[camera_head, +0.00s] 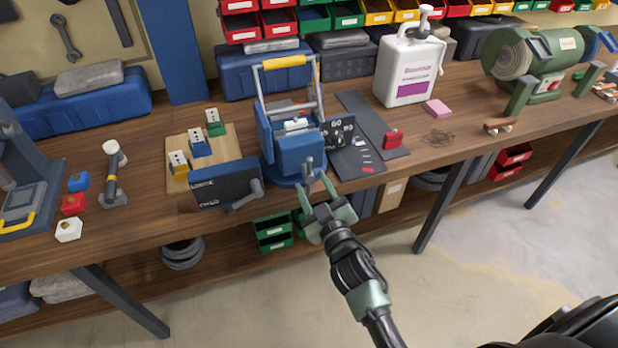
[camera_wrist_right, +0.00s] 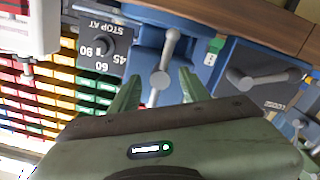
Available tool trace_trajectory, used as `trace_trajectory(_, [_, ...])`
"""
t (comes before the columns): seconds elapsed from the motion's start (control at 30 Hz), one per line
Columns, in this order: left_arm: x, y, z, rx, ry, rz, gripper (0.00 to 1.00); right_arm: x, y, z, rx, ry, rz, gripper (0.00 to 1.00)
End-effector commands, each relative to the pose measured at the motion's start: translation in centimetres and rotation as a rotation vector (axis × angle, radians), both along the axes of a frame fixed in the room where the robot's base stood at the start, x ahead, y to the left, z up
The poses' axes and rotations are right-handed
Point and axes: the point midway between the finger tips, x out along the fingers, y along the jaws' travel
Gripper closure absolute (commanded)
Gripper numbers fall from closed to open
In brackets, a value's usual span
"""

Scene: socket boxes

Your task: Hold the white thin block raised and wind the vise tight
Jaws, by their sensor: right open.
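The blue vise (camera_head: 290,153) stands near the front edge of the workbench, with a tall frame and yellow grip (camera_head: 284,62) above it. A thin white block (camera_head: 296,125) shows between its jaws; its underside is hidden, so I cannot tell whether it is raised. The vise's grey crank handle (camera_head: 308,166) is on the front face and also shows in the right wrist view (camera_wrist_right: 169,48). My right gripper (camera_head: 316,188) is open and empty just in front of the handle; in the wrist view its fingers (camera_wrist_right: 158,88) point at the handle's hub, on either side of it. My left gripper is not in view.
A blue box with a lever (camera_head: 225,187) stands left of the vise. A dial panel (camera_head: 342,133) and dark mat are at its right. A white pump jug (camera_head: 408,72) and green grinder (camera_head: 535,60) stand farther right.

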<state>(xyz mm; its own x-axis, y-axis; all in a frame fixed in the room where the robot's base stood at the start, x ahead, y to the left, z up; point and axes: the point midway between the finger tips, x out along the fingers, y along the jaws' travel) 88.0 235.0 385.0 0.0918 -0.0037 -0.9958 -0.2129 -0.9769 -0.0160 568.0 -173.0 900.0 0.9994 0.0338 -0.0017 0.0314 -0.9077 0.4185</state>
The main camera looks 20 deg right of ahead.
Motion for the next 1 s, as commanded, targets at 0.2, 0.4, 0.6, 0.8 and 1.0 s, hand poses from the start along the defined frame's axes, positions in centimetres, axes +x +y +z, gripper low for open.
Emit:
trace_trajectory(0.2, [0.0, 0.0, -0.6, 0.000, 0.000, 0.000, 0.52, -3.4, -0.1, -0.2, -0.001, 0.001, 0.000, 0.54])
trace_trajectory(0.4, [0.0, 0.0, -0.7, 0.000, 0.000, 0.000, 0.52, -4.3, -0.1, 0.0, 0.000, 0.000, 0.000, 0.54])
trace_trajectory(0.6, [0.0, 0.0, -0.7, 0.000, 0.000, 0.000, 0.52, -4.2, -0.1, 0.0, 0.000, 0.000, 0.000, 0.57])
trace_trajectory(0.8, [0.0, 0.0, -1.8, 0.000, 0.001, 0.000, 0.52, -4.1, -1.2, -0.2, 0.046, -0.002, -0.012, 0.58])
trace_trajectory(1.0, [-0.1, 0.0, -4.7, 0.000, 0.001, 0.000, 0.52, -3.8, -3.4, -0.2, 0.211, 0.016, -0.001, 0.58])
